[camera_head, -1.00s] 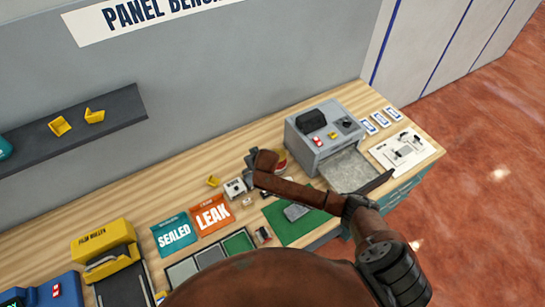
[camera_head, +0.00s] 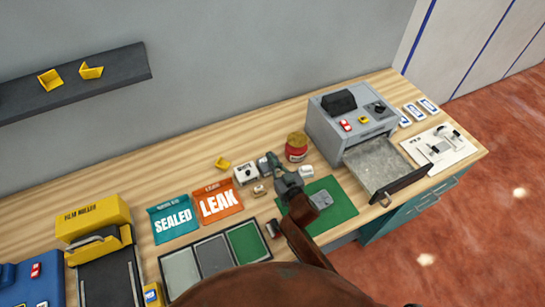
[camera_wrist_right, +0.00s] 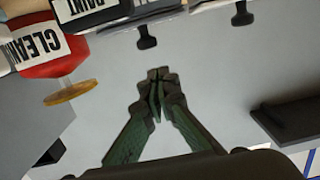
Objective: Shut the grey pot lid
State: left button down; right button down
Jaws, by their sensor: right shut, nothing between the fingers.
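My right gripper (camera_head: 269,162) is over the back middle of the bench, left of a red jar with a yellow top (camera_head: 296,148). In the right wrist view its fingertips (camera_wrist_right: 157,76) meet, with nothing between them. I cannot pick out a grey pot lid for certain. A grey box-shaped unit (camera_head: 325,134) stands at the back right, with a black block on top. A grey flap or tray (camera_head: 375,160) with a dark front bar sticks out from it, and my gripper is left of it and apart. My left gripper is not in view.
A green mat (camera_head: 335,215) holds a small grey plate. Teal SEALED (camera_head: 173,226) and orange LEAK (camera_head: 217,203) cards lie left of my arm. A yellow FILM MULLEN-like machine (camera_head: 95,217) is at the left. A dark shelf (camera_head: 115,68) hangs on the wall. Paper (camera_head: 447,150) lies far right.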

jog(key=shift+s+d+f, duration=0.25)
jog(key=shift+s+f, duration=0.3)
jog(key=shift+f, duration=0.1)
jog(key=shift+f, duration=0.1)
notch_tip(320, 180, up, 4)
jog(key=p, duration=0.4)
jog(key=s+d+f, duration=0.1)
jog(key=s, duration=0.1)
jog(key=s+d+f, duration=0.1)
jog(key=s, duration=0.2)
jog(key=s+d+f, duration=0.1)
jog(key=s, duration=0.2)
jog(key=shift+f, duration=0.35)
jog(key=shift+s+d+f+b, duration=0.2)
jog(key=shift+s+b, duration=0.1)
jog(key=shift+s, duration=0.15)
jog(key=shift+a, duration=0.1)
